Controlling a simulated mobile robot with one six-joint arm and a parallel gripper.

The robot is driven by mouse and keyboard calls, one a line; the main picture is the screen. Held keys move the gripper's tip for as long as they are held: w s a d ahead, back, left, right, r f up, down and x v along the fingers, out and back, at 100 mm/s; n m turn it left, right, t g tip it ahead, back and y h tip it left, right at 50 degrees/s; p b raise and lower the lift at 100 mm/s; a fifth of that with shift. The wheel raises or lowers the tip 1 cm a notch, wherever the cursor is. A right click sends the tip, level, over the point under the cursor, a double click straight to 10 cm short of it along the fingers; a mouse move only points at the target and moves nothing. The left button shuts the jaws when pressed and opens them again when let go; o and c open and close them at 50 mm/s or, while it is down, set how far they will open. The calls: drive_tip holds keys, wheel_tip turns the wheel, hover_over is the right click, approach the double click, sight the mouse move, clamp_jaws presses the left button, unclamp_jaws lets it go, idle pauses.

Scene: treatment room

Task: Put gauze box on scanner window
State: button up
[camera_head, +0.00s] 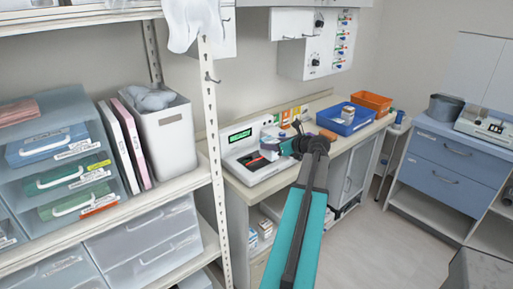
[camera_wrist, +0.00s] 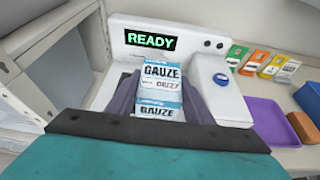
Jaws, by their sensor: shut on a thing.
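My gripper (camera_wrist: 159,92) is shut on a white and blue gauze box (camera_wrist: 160,76), with a grey finger on each side of it. The wrist view shows GAUZE lettering on two of its faces. Behind the box stands the white scanner (camera_wrist: 116,38), its display reading READY. In the head view the scanner (camera_head: 235,152) stands on the counter and its dark window (camera_head: 251,163) shows a red patch. My gripper (camera_head: 280,148) is at the scanner's right side there. The wrist view does not show whether the box touches the window.
A blue bin (camera_head: 346,120) and an orange bin (camera_head: 372,102) stand farther along the counter. The wrist view shows a purple tray (camera_wrist: 270,118) and several coloured packets (camera_wrist: 260,62) to the right. A shelf post (camera_head: 212,150) rises left of the scanner.

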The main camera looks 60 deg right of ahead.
sight(260, 141)
drive_tip(key=w, duration=0.3)
drive_tip(key=w+p, duration=0.1)
drive_tip(key=w, duration=0.1)
drive_tip(key=shift+w+a+f, duration=0.25)
drive_tip(key=shift+w+a, duration=0.05)
drive_tip(key=shift+w, duration=0.05)
drive_tip(key=shift+w+a+f+p, duration=0.1)
drive_tip(key=shift+w+f+p, duration=0.15)
drive_tip(key=shift+f, duration=0.35)
drive_tip(key=shift+w+d+f+p, duration=0.1)
drive_tip(key=shift+w+f+p, duration=0.15)
drive_tip(key=shift+f, duration=0.4)
drive_tip(key=shift+w+a+f+p, duration=0.1)
drive_tip(key=shift+w+f+p, duration=0.15)
drive_tip(key=shift+f, duration=0.35)
drive_tip(key=shift+f, duration=0.1)
drive_tip(key=o, duration=1.1)
drive_tip(key=shift+s, duration=0.1)
